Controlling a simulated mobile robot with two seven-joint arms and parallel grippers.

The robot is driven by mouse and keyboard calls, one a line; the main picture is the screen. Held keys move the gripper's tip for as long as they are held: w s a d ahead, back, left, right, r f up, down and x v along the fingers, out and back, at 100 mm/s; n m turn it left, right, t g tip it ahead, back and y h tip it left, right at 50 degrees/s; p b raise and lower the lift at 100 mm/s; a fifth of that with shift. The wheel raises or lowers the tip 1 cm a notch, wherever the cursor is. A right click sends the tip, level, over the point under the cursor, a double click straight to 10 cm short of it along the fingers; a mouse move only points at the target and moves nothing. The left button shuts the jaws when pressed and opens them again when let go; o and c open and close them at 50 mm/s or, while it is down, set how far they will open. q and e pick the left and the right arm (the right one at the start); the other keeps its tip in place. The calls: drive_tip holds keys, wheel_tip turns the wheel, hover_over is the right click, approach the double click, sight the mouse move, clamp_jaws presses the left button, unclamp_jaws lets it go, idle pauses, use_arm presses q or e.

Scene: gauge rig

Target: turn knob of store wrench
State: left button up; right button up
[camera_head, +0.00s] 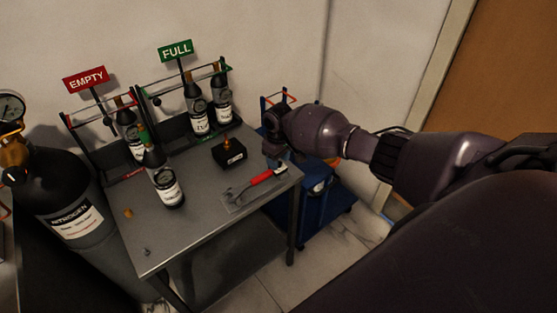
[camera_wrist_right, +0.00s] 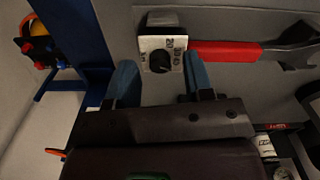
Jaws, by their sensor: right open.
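The wrench (camera_head: 262,178) with a red handle lies near the right edge of the grey table, on a flat grey outline. In the right wrist view its red handle (camera_wrist_right: 225,52) runs to the right from a pale dial plate with a black knob (camera_wrist_right: 160,60). My right gripper (camera_head: 273,153) is over this end of the wrench. In the wrist view its blue fingers are apart, one on each side of the knob, and the right gripper (camera_wrist_right: 161,78) is open and empty. I cannot tell whether either finger touches the knob. My left gripper is not in view.
The table (camera_head: 205,215) also holds a black box (camera_head: 229,153), a standing dark bottle (camera_head: 166,185) and small loose parts. Racks with bottles under EMPTY (camera_head: 86,78) and FULL (camera_head: 175,51) signs stand behind. A nitrogen cylinder (camera_head: 70,215) is left, a blue cart (camera_head: 325,205) right.

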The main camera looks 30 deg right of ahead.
wheel_tip(320, 180, up, 10)
drive_tip(key=p, duration=0.1)
idle(0.4)
drive_tip(key=shift+r, duration=0.1)
